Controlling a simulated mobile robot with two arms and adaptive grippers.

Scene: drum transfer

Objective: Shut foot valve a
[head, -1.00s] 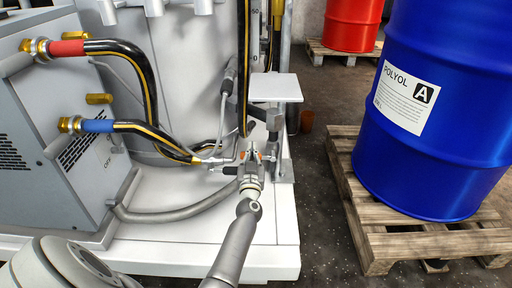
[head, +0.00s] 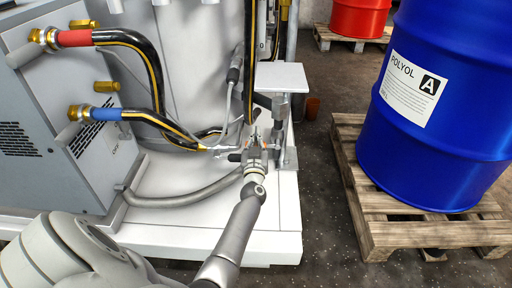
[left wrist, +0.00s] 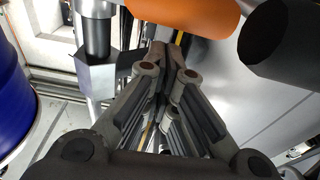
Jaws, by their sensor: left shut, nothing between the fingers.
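My left gripper (head: 254,138) is at the foot of the machine, beside the small platform post and among the hose fittings. It also shows in the left wrist view (left wrist: 168,48), with its fingers shut together and nothing between them. An orange rounded part (left wrist: 185,14), perhaps the handle of foot valve a, lies just past the fingertips at the top of that view. I cannot tell if they touch. In the head view the gripper hides most of the valve. My right gripper is in neither view.
A dark cylinder (left wrist: 280,42) is close to the right of the fingers. A blue Polyol A drum (head: 428,105) stands on a wooden pallet (head: 395,236) at right. Black hoses (head: 150,75) and a grey pipe (head: 185,195) lie left. A small square platform (head: 281,77) is behind the gripper.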

